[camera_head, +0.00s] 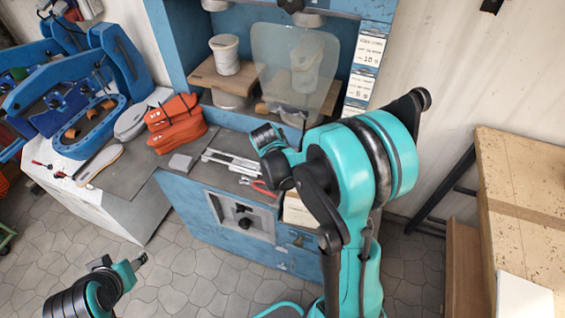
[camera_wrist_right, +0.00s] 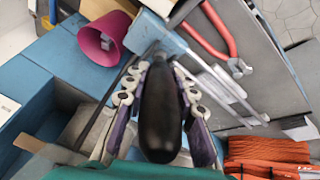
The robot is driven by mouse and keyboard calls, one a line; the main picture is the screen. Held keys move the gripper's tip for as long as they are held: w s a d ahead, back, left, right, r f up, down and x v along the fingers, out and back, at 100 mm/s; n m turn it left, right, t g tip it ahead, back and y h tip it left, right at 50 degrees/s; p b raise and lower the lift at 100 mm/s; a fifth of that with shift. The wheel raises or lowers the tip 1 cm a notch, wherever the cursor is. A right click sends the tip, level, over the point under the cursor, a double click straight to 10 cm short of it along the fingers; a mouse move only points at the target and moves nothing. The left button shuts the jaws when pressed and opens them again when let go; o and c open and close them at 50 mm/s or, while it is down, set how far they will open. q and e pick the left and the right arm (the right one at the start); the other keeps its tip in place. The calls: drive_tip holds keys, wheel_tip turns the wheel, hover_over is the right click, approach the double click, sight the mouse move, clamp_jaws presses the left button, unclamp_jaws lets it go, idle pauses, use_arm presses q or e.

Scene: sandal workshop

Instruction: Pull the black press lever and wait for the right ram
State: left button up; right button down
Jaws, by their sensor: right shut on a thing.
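The black press lever (camera_wrist_right: 161,110) shows as a smooth oblong black handle in the right wrist view. My right gripper (camera_wrist_right: 162,72) is shut around it, a finger on each side. In the head view my teal right arm hides this grip and the lever. The right ram (camera_head: 304,17) is a pale cylinder at the top of the blue press (camera_head: 185,215). A clear shield (camera_head: 290,50) hangs in front of the right station, and a gap shows under the ram. My left gripper (camera_head: 139,261) is low at the left, over the floor, and its opening is too small to judge.
A blue machine (camera_head: 85,100) stands at the left. A wooden table (camera_head: 520,170) stands at the right. The tiled floor in front is clear.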

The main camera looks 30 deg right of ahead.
drive_tip(key=shift+s+a+f, duration=0.2)
drive_tip(key=shift+a, duration=0.05)
drive_tip(key=shift+t+h, duration=0.3)
drive_tip(key=c, duration=1.2)
unclamp_jaws()
drive_tip(key=shift+r, duration=0.1)
drive_tip(key=v, duration=1.2)
